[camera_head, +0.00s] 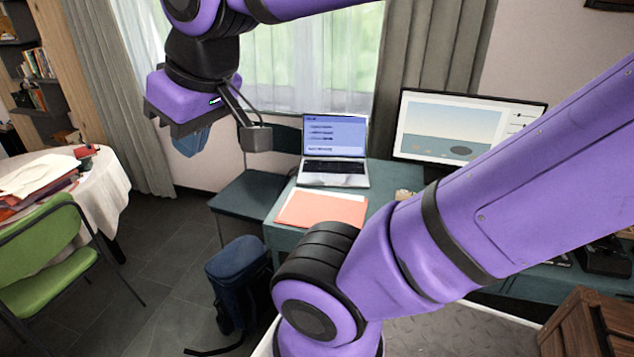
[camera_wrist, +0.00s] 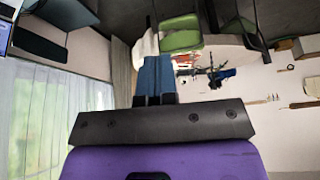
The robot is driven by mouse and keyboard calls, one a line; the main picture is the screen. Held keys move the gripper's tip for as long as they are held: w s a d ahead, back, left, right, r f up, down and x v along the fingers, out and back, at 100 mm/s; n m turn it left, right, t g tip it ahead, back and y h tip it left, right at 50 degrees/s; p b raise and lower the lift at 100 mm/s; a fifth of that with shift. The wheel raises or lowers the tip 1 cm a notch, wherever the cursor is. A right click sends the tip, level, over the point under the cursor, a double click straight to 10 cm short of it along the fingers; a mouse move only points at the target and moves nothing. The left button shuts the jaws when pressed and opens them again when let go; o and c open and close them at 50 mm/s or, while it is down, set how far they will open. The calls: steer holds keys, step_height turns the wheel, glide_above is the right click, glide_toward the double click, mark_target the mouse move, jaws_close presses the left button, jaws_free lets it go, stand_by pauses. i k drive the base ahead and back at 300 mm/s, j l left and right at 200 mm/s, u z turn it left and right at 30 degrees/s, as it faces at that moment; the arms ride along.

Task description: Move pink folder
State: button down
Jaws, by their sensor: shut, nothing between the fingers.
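The pink folder (camera_head: 322,208) lies flat near the front left of the teal desk (camera_head: 282,237), in front of the laptop. My forearm crosses the view to its right. My gripper (camera_head: 190,143) hangs in the air to the upper left of the folder, well apart from it. In the wrist view its blue fingers (camera_wrist: 154,66) are together with nothing between them. I cannot make out the folder in the wrist view.
An open laptop (camera_head: 334,145) stands directly behind the folder, with a monitor (camera_head: 462,128) to its right. A dark chair (camera_head: 243,195) stands left of the desk. A blue backpack (camera_head: 238,283) is on the floor. A green chair (camera_head: 48,250) and white-clothed table (camera_head: 107,192) are at left.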

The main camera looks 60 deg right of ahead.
mark_target(304, 208)
steer(key=i+z, duration=0.25)
steer(key=z, duration=0.15)
steer(key=i+j+z, duration=0.15)
steer(key=z, duration=0.25)
steer(key=i+j+z, duration=0.15)
steer(key=z, duration=0.25)
steer(key=i+j+z, duration=0.2)
steer(key=i+z, duration=0.25)
steer(key=i+j+z, duration=0.15)
steer(key=j+z, duration=0.2)
steer(key=z, duration=0.15)
